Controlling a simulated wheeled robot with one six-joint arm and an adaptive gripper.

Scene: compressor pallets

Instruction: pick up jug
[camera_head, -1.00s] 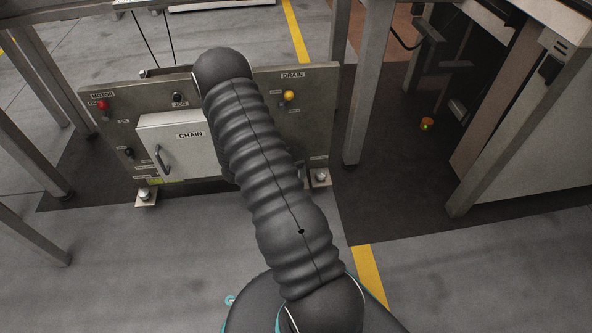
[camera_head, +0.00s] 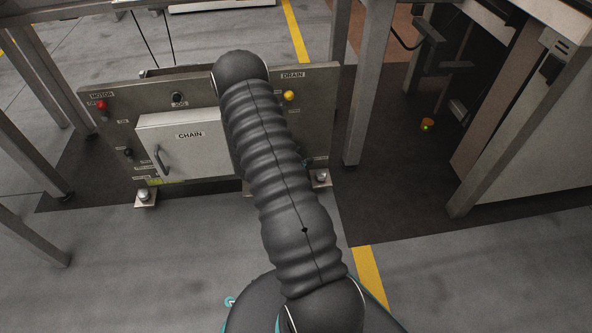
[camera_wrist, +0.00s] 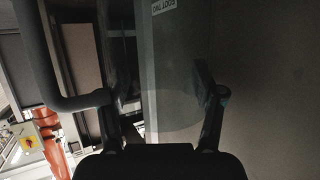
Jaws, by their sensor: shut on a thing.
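In the wrist view my gripper (camera_wrist: 160,88) has one finger on each side of a pale grey, see-through body with a rounded lower edge, which I take to be the jug (camera_wrist: 172,70). The gripper is shut on it. The jug's far end runs out of the top of the view, and its full shape cannot be made out. A small label reading "FOOT TWO" shows upside down near the top, and I cannot tell whether it is on the jug or behind it. In the head view my arm hides the gripper, and no jug is visible.
A metal panel (camera_head: 215,92) with a white CHAIN box (camera_head: 190,145) stands behind my arm. Frame legs (camera_head: 361,90) stand on both sides. A grey bent tube (camera_wrist: 62,98) is close left of the gripper. A small orange object (camera_head: 427,124) lies on the dark floor at right.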

